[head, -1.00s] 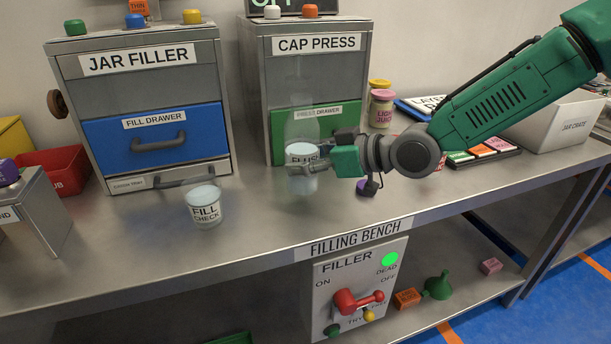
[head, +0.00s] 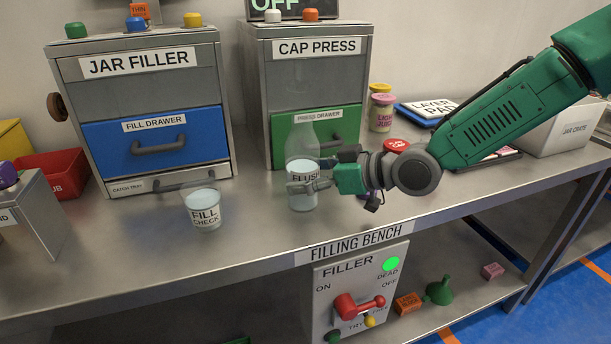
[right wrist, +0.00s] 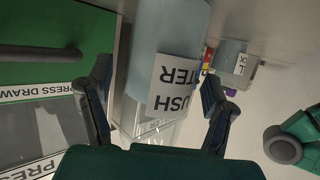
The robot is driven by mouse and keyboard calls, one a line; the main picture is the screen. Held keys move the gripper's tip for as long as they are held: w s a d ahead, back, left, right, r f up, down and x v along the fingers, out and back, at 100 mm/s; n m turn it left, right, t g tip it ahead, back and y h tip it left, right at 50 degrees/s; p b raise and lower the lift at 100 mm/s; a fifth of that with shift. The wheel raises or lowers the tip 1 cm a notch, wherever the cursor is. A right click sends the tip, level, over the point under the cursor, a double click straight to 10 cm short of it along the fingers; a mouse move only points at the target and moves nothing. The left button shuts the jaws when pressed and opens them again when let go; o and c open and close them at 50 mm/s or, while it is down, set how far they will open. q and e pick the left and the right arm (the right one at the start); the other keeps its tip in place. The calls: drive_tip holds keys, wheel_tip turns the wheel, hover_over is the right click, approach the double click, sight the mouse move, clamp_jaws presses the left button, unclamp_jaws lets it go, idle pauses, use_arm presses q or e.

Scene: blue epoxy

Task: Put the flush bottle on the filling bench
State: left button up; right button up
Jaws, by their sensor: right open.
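The flush bottle (head: 302,203), clear with a white label and pale liquid, stands upright on the filling bench (head: 262,232), in front of the cap press. Its lower part and label also show in the right wrist view (right wrist: 168,35). My right gripper (head: 305,180) reaches it from the right at label height. Its jaws are open, with a finger on each side of the bottle; the right wrist view shows the bottle between the fingers (right wrist: 155,90). Whether a finger still touches it I cannot tell. My left gripper is out of view.
The fill check jar (head: 204,210) stands left of the bottle. The jar filler (head: 140,80) and cap press (head: 310,75) stand behind. The bench front is clear.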

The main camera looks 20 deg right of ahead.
drive_tip(key=p+v, duration=0.2)
drive_tip(key=v, duration=0.9)
drive_tip(key=shift+d, duration=0.2)
drive_tip(key=shift+s, duration=0.15)
